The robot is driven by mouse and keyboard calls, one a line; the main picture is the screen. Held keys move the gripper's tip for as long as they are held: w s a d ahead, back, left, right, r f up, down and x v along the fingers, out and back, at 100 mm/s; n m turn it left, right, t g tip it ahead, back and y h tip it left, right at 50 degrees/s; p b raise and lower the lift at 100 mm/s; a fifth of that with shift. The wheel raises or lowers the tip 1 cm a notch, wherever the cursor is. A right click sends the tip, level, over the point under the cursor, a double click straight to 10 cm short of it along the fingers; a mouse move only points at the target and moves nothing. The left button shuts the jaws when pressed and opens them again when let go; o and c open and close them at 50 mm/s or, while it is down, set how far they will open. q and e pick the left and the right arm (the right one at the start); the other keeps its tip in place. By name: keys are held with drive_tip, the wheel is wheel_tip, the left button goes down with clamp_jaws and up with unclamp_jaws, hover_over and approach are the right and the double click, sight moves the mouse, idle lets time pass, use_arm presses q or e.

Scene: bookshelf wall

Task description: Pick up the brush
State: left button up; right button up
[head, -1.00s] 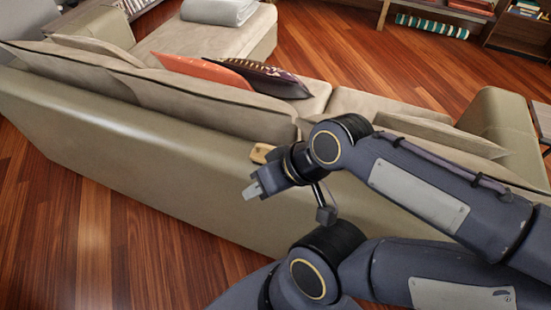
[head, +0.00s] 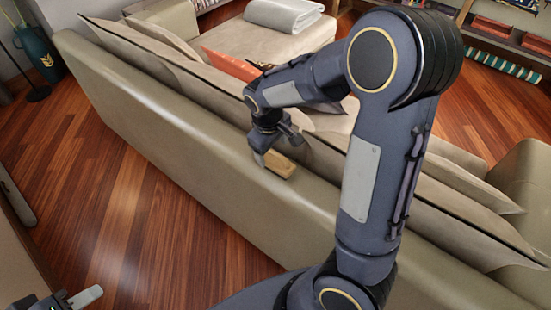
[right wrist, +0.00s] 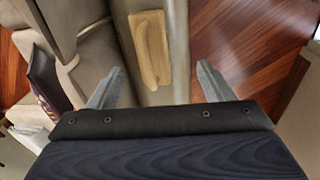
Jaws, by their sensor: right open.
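The brush (head: 281,165) is a light wooden block lying on top of the sofa's back. In the right wrist view the brush (right wrist: 151,48) shows whole, with a raised handle strip along it. My right gripper (head: 279,147) is open and empty, just above the brush. In the right wrist view its fingers (right wrist: 160,78) stand apart, with the brush ahead, roughly between them and slightly left. I cannot tell the exact gap. My left gripper (head: 82,299) shows only in part at the bottom left corner of the head view, away from the brush.
The long beige sofa (head: 190,135) crosses the view, with cushions along its back, a red pillow (head: 230,65) and a folded grey blanket (head: 283,15). A teal vase (head: 40,52) stands at the far left. The wooden floor (head: 100,190) before the sofa is clear.

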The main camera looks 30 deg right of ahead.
sight(273, 160)
drive_tip(key=shift+w+f+n+h, duration=0.3)
drive_tip(key=shift+w+f, duration=0.35)
drive_tip(key=shift+w, duration=0.05)
drive_tip(key=f, duration=0.2)
drive_tip(key=d+f+p, duration=0.1)
drive_tip(key=f, duration=0.1)
drive_tip(key=w+f, duration=0.1)
drive_tip(key=f, duration=0.2)
drive_tip(key=shift+w+d+f, duration=0.1)
drive_tip(key=shift+d, duration=0.25)
drive_tip(key=c, duration=1.1)
